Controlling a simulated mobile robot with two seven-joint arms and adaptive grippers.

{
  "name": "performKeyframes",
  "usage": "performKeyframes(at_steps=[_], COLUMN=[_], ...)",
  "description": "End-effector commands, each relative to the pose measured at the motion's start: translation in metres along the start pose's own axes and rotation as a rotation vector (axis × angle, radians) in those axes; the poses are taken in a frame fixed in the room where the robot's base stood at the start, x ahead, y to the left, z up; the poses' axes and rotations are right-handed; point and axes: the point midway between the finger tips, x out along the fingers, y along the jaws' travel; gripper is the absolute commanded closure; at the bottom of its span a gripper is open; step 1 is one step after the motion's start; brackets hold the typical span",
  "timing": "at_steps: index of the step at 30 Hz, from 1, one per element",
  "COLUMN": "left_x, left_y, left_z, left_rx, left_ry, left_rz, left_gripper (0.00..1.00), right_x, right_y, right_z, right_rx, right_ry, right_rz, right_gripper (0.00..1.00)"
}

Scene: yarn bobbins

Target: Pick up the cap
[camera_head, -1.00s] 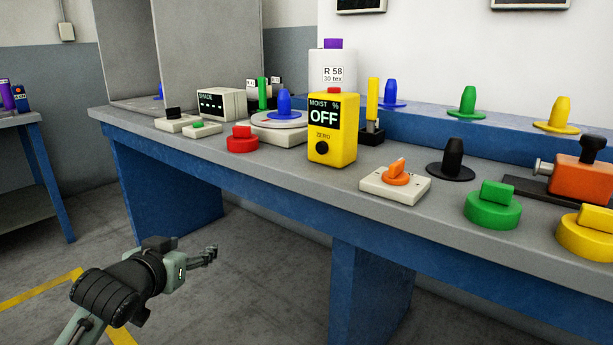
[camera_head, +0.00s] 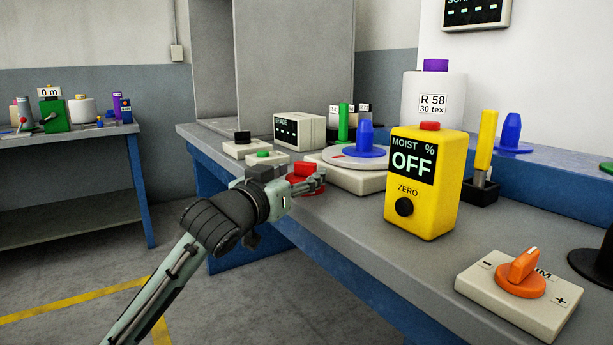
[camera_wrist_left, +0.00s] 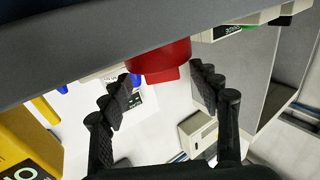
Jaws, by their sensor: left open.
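The red cap (camera_head: 302,169), a low round piece with a raised grip bar, sits near the front edge of the workbench. My left gripper (camera_head: 319,182) is at the bench edge right by it and partly covers it. In the left wrist view the red cap (camera_wrist_left: 163,55) lies just ahead of and between the spread fingertips of the left gripper (camera_wrist_left: 161,76). The fingers are open with nothing between them, and I see no clear contact. My right gripper is not in view.
A yellow moisture meter (camera_head: 422,205) reading OFF stands to the right of the cap. A white scale with a grey disc and blue cone (camera_head: 365,140) is close behind. Small button boxes (camera_head: 243,148) stand to the left. The orange-knob box (camera_head: 519,289) is at front right.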

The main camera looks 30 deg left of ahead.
Motion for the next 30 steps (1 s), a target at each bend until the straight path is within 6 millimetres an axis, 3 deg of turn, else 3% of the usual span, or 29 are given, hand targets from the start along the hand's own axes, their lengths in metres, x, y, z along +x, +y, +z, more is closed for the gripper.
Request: performKeyframes(at_steps=[6, 15, 24, 30], left_x=[0.03, 0.033, 0.033, 0.033], left_y=[-0.002, -0.002, -0.002, -0.002], left_z=[0.0, 0.0, 0.0, 0.0], left_rx=[-0.001, 0.0, 0.0, 0.0], left_ry=[-0.001, -0.001, -0.001, -0.001], left_rz=[-0.001, 0.0, 0.0, 0.0], left_gripper=[0.38, 0.39, 0.76, 0.79], right_x=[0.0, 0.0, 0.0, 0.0], right_y=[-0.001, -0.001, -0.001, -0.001], right_z=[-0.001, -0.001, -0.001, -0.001], right_rx=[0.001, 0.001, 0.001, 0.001], right_ry=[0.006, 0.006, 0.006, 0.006], right_rz=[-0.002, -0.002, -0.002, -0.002], right_gripper=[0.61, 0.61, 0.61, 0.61])
